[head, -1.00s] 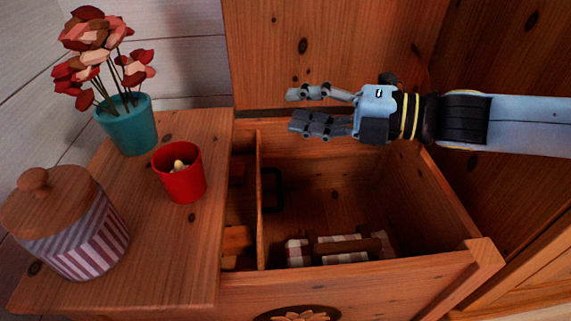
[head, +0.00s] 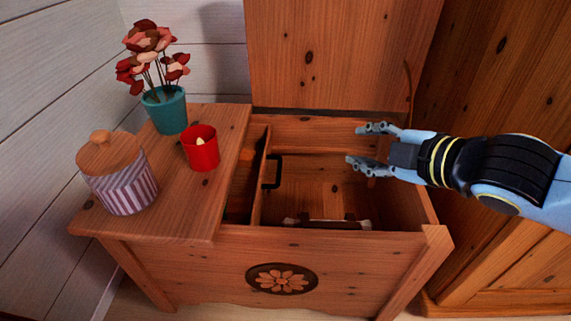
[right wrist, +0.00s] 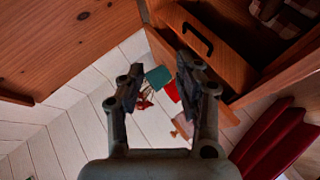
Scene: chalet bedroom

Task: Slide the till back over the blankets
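The till (head: 260,185) is a wooden tray at the left end of the open chest (head: 330,243), partly under the fixed left top. A black handle (head: 272,171) stands on its right wall; the handle also shows in the right wrist view (right wrist: 197,40). Checked blankets (head: 345,224) lie low in the chest, mostly hidden by the front wall; the right wrist view shows a checked corner (right wrist: 292,18). My right gripper (head: 360,146) is open and empty above the chest's right half, right of the handle and apart from it. My left gripper is not in view.
On the chest's left top stand a red cup (head: 201,153), a teal flower pot (head: 166,112) and a striped jar (head: 124,188) with a wooden lid. The raised lid (head: 335,50) stands behind. A wooden cabinet (head: 500,110) is close at the right.

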